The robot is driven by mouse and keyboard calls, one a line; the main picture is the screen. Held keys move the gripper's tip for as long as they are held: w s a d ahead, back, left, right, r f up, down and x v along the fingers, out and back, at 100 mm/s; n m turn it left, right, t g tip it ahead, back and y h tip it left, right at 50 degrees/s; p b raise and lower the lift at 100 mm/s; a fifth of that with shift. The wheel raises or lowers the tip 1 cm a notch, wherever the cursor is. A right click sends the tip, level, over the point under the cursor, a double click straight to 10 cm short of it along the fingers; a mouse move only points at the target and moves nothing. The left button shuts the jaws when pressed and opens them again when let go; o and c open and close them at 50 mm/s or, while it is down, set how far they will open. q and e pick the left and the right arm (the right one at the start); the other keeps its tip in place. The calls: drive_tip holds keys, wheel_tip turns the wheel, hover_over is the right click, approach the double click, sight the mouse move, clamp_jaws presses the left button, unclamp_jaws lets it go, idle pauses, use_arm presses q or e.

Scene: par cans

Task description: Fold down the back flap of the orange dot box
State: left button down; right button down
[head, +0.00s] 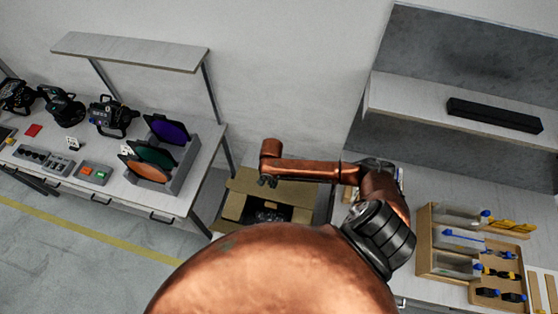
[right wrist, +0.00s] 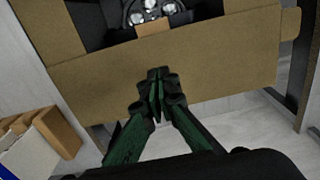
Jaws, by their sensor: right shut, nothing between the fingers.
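An open cardboard box (head: 232,206) stands on the floor between the two tables; no orange dot can be made out on it. Its back flap (head: 245,186) stands out along the far side, and a wide flap (right wrist: 215,55) fills much of the right wrist view. My right gripper (head: 268,182) is over the back flap in the head view. In the right wrist view its green fingers (right wrist: 158,76) are closed, empty, and overlap the flap; whether they touch it I cannot tell. Dark contents (head: 268,215) show inside the box. My left gripper is not in view.
The left table (head: 120,180) carries lamps, coloured filters (head: 152,168) and small devices. The right table (head: 420,190) holds a wooden organiser (head: 425,250) under a shelf (head: 420,112) with a black bar. Small cardboard pieces (right wrist: 50,130) lie at the left in the right wrist view.

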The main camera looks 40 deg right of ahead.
wheel_tip(320, 180, up, 6)
drive_tip(key=shift+r, duration=0.25)
drive_tip(key=shift+s, duration=0.1)
idle(0.6)
